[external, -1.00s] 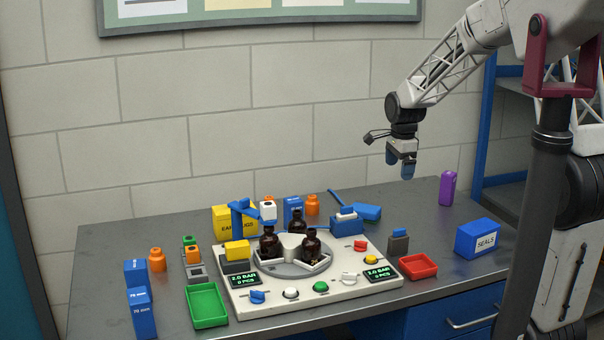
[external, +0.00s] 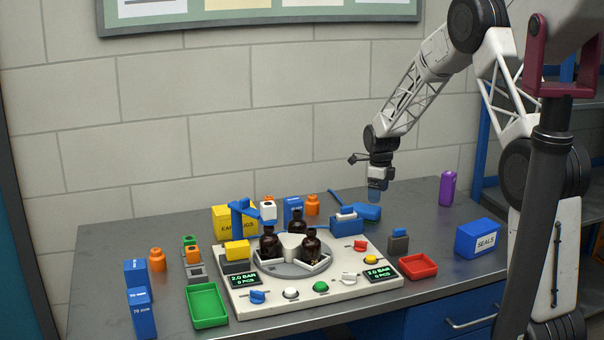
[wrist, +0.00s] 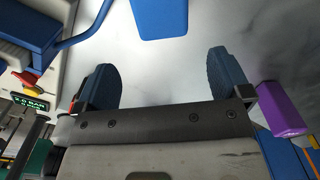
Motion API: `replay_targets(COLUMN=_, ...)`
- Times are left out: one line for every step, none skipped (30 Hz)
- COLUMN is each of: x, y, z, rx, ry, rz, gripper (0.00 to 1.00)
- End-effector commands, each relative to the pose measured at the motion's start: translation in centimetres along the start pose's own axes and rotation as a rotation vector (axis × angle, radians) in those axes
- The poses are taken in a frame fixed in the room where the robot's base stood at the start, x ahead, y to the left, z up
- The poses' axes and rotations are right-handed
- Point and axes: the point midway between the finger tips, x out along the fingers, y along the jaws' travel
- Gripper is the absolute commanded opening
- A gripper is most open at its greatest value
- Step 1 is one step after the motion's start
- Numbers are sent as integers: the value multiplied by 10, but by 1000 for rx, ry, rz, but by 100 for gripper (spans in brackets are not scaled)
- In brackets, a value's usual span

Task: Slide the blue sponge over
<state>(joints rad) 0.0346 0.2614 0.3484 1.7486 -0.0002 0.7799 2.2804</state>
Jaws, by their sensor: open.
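A flat blue block (external: 369,213), which looks like the sponge, lies on the grey table behind the right part of the white machine panel. In the wrist view the blue block (wrist: 160,18) shows at the top edge, partly cut off, beyond my fingertips and roughly between them sideways. My gripper (external: 375,197) points down and, in the external view, is close above the block. In the wrist view my gripper (wrist: 165,76) has its two blue fingers spread wide with nothing between them. I cannot tell the exact height above the block.
A blue press-like unit (external: 345,222) with a thin blue rod stands just left of the block. A purple bottle (external: 447,189) stands to the right. A blue SEALS box (external: 477,238), a red tray (external: 418,267) and a grey block (external: 398,241) are nearer. Table between block and purple bottle is clear.

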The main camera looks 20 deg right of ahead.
Motion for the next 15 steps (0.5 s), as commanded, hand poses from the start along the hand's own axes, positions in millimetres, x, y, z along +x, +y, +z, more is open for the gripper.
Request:
replay_targets(x=3, y=-2, z=2, rx=13, ry=1, rz=1, gripper=96)
replay_targets(x=4, y=-3, z=2, rx=20, ry=1, rz=1, gripper=96)
replay_targets(x=6, y=-4, z=3, rx=27, ry=1, rz=1, gripper=96)
replay_targets(x=7, y=-4, z=4, rx=31, ry=1, rz=2, gripper=96)
replay_targets(x=7, y=-5, z=4, rx=33, ry=2, rz=2, gripper=96)
replay_targets(x=8, y=-5, z=4, rx=36, ry=2, rz=2, gripper=96)
replay_targets(x=8, y=-5, z=4, rx=37, ry=2, rz=2, gripper=96)
replay_targets(x=8, y=-5, z=4, rx=38, ry=2, rz=2, gripper=96)
replay_targets(x=8, y=-5, z=4, rx=38, ry=2, rz=2, gripper=96)
replay_targets(x=8, y=-5, z=4, rx=38, ry=2, rz=2, gripper=96)
replay_targets(x=8, y=-5, z=4, rx=37, ry=2, rz=2, gripper=96)
replay_targets(x=8, y=-5, z=4, rx=37, ry=2, rz=2, gripper=96)
replay_targets(x=8, y=-5, z=4, rx=37, ry=2, rz=2, gripper=96)
replay_targets(x=8, y=-5, z=4, rx=37, ry=2, rz=2, gripper=96)
replay_targets(x=8, y=-5, z=4, rx=37, ry=2, rz=2, gripper=96)
